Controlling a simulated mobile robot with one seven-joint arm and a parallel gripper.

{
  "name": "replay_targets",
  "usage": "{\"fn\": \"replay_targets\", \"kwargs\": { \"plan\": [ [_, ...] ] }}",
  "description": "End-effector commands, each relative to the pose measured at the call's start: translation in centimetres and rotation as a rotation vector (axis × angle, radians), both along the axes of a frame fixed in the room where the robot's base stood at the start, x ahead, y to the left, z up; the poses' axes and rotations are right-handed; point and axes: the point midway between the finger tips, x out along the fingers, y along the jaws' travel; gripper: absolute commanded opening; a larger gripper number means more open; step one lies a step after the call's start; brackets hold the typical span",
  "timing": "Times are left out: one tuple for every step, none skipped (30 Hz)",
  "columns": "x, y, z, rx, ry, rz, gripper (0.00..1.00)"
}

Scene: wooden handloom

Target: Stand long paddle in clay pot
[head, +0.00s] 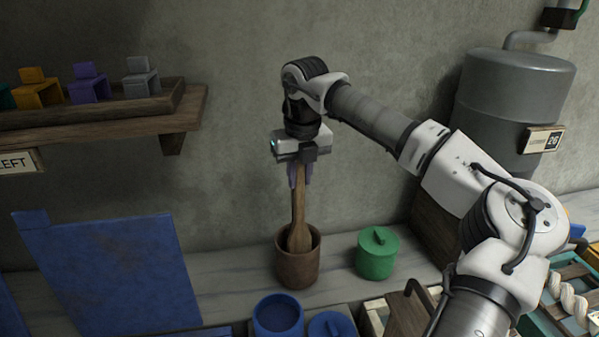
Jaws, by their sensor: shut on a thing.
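The long wooden paddle (298,222) hangs nearly upright below my gripper (299,176). My gripper points down and is shut on the upper end of its handle. The paddle's broad lower end is inside the mouth of the brown clay pot (297,271). The pot stands upright on the pale counter against the wall. The pot's front wall hides the paddle's tip, so I cannot tell whether it touches the bottom.
A green lidded pot (377,254) stands right of the clay pot. A blue pot (278,316) and a blue lid (332,325) are in front. A blue board (110,272) is at left, below a wooden shelf (110,130). A grey tank (512,105) stands at right.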

Motion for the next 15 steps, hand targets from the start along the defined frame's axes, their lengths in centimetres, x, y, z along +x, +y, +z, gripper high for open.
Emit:
{"fn": "replay_targets", "kwargs": {
  "plan": [
    [0.0, -0.01, -0.12, 0.0, 0.0, 0.0, 0.0],
    [0.0, -0.01, -0.13, 0.0, 0.0, 0.0, 0.0],
    [0.0, -0.01, -0.14, 0.0, 0.0, 0.0, 0.0],
    [0.0, -0.01, -0.14, 0.0, 0.0, 0.0, 0.0],
    [0.0, -0.01, -0.13, 0.0, 0.0, 0.0, 0.0],
    [-0.01, 0.0, -0.12, 0.0, 0.0, 0.0, 0.0],
    [-0.01, 0.0, -0.12, 0.0, 0.0, 0.0, 0.0],
    [-0.01, 0.0, -0.12, 0.0, 0.0, 0.0, 0.0],
    [-0.01, 0.0, -0.12, 0.0, 0.0, 0.0, 0.0],
    [-0.01, 0.0, -0.12, 0.0, 0.0, 0.0, 0.22],
    [-0.01, 0.0, -0.11, 0.0, 0.0, 0.0, 0.26],
    [-0.01, 0.0, -0.11, 0.0, 0.0, 0.0, 0.32],
    [-0.01, 0.0, -0.11, 0.0, 0.0, 0.0, 0.35],
    [0.0, 0.0, -0.12, 0.0, 0.0, 0.0, 0.39],
    [-0.01, 0.0, -0.12, 0.0, 0.0, 0.0, 0.45]
  ]
}}
